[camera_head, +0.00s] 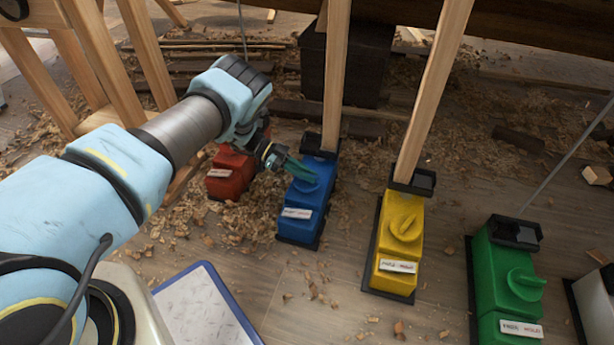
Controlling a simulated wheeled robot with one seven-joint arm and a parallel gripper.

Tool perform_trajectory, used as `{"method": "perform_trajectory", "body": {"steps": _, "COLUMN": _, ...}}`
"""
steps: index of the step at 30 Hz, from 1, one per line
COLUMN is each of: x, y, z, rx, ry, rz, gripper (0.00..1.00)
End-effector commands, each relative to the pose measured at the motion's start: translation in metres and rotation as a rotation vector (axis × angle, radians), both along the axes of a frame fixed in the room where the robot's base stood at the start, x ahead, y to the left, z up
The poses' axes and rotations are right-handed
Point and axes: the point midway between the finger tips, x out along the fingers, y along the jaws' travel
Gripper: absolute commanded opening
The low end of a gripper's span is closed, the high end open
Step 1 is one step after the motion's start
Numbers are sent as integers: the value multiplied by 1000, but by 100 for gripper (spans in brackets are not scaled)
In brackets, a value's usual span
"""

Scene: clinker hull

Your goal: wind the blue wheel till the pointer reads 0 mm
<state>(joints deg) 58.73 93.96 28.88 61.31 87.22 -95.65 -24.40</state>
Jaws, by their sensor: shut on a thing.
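The blue jack box (297,222) stands on the floor near the middle, with a wooden prop rising from its far end. Its blue wheel (306,183) is on top and is partly covered by my gripper. My gripper (303,172) comes in from the upper left, with its teal fingers shut on the blue wheel. A small white label (297,213) is on the near part of the blue box, too small to read. I cannot make out a pointer or its reading.
A red box (231,172) stands close on the left, under my wrist. A yellow box (396,252) and a green box (507,285) stand to the right, with slanting props and rods above. Wood shavings litter the floor. A blue-edged white panel (205,308) is at bottom left.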

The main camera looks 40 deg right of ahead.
Motion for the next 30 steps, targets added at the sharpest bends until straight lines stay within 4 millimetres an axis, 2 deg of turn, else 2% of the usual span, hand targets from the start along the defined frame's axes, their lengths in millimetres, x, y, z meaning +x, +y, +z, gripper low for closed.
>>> {"method": "perform_trajectory", "body": {"steps": 14, "x": 0, "y": 0, "z": 0, "rx": 0, "ry": -1, "rz": -12, "gripper": 0}}
{"method": "perform_trajectory", "body": {"steps": 15, "x": 0, "y": 0, "z": -1, "rx": 0, "ry": -1, "rz": -12, "gripper": 18}}
{"method": "perform_trajectory", "body": {"steps": 22, "x": 0, "y": 0, "z": 0, "rx": 0, "ry": 0, "rz": -12, "gripper": 44}}
{"method": "perform_trajectory", "body": {"steps": 30, "x": 1, "y": 0, "z": 0, "rx": 0, "ry": 0, "rz": -12, "gripper": 45}}
